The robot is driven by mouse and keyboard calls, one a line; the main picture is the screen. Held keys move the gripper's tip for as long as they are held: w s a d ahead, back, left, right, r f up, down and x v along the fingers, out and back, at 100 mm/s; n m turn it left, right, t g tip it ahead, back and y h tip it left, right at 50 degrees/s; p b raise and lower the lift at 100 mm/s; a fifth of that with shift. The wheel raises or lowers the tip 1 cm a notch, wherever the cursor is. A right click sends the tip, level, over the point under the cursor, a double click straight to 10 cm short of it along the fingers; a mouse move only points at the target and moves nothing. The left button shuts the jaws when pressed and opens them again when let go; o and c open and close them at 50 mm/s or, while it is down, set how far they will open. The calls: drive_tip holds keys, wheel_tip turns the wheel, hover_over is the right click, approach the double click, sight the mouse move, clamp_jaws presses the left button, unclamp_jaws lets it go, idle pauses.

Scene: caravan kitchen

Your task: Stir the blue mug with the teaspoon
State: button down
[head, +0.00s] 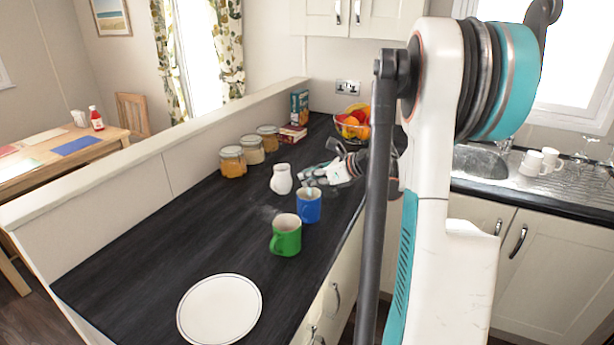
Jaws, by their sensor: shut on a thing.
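The blue mug (308,208) stands upright on the dark worktop, behind and to the right of the green mug. My gripper (311,180) is just above and behind the blue mug's rim, with its fingers pointing left. It is shut on the teaspoon (311,191), of which only a small pale part shows at the mug's mouth. The spoon's bowl is hidden, and I cannot tell how deep it sits in the mug.
A green mug (286,235) stands in front and a white jug (281,180) close behind to the left. A white plate (219,309) lies at the near end. Several jars (233,162) line the low wall. A fruit bowl (352,125) is at the back. The left worktop is clear.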

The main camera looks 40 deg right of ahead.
drive_tip(key=shift+s+d, duration=0.2)
drive_tip(key=shift+d, duration=0.05)
drive_tip(key=shift+w+a, duration=0.45)
drive_tip(key=shift+s+d, duration=0.35)
wheel_tip(320, 180, up, 10)
drive_tip(key=w+p, duration=0.1)
drive_tip(key=p, duration=0.5)
drive_tip(key=shift+d+r, duration=0.25)
drive_tip(key=shift+d, duration=0.05)
idle(1.1)
